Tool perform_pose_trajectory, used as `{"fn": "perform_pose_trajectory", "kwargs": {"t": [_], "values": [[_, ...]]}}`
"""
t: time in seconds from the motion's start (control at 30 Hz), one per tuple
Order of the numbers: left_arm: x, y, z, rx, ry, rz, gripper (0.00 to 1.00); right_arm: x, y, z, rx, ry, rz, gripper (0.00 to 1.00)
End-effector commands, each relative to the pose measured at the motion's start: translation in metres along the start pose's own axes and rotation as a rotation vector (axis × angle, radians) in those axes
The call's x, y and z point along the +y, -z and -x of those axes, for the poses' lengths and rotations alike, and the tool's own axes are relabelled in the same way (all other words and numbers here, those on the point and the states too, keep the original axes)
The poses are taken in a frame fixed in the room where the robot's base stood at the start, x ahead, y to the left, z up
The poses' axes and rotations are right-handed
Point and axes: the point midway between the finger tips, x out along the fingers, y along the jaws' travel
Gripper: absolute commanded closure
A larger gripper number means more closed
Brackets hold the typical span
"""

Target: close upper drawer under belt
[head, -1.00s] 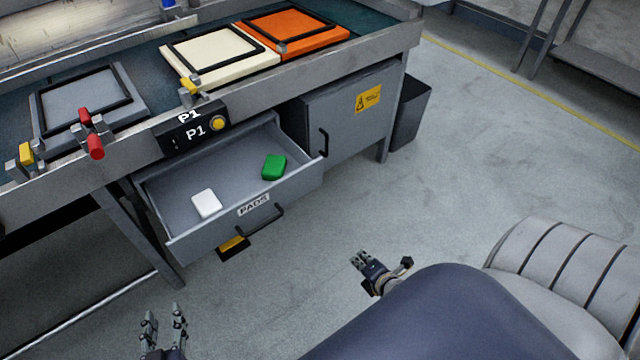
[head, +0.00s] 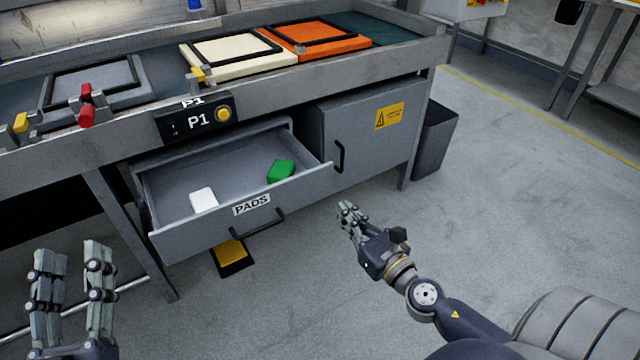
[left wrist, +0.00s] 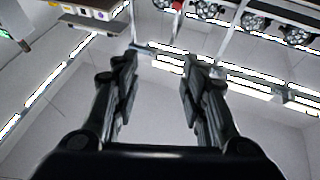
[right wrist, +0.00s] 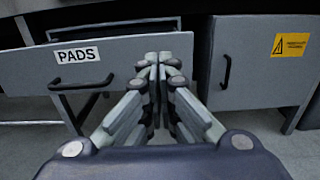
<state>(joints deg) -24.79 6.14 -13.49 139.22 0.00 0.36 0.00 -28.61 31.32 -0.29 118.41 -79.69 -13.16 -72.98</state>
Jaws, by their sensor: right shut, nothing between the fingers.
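The upper drawer (head: 190,232) under the belt stands pulled out, with a PADS label and a dark bar handle (head: 265,222) on its front. A white pad (head: 204,199) and a green pad (head: 281,171) lie inside it. My right gripper (head: 346,208) is shut and empty, just right of the drawer front and apart from it. In the right wrist view, its closed fingers (right wrist: 161,60) point at the drawer front's right part (right wrist: 120,65). My left gripper (head: 72,255) is open and empty, raised left of the drawer; its spread fingers show in the left wrist view (left wrist: 160,70).
A cabinet door (head: 370,135) with a yellow warning sign is right of the drawer. A dark bin (head: 434,140) stands beyond it. A yellow-and-black pedal (head: 231,256) lies on the floor below the drawer. The belt (head: 400,35) carries framed panels.

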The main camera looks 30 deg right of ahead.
Motion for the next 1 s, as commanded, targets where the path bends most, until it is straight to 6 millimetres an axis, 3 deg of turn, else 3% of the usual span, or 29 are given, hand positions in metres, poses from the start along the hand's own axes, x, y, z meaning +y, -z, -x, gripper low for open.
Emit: {"fn": "perform_pose_trajectory", "kwargs": {"t": [0.2,0.5,0.7,1.0], "values": [[-0.005,-0.035,0.005,-0.194,0.011,-0.007,0.60,-0.001,-0.003,-0.034,-0.002,0.000,0.000,1.00],[-0.009,-0.061,0.013,-0.327,0.017,-0.010,0.60,-0.001,-0.002,-0.082,-0.002,0.001,-0.002,1.00],[-0.009,-0.062,0.014,-0.331,0.018,-0.010,0.60,-0.001,0.000,-0.106,-0.001,0.001,-0.002,1.00],[-0.008,-0.060,0.013,-0.319,0.017,-0.010,0.60,0.000,0.000,-0.119,0.001,0.000,-0.002,1.00]]}}
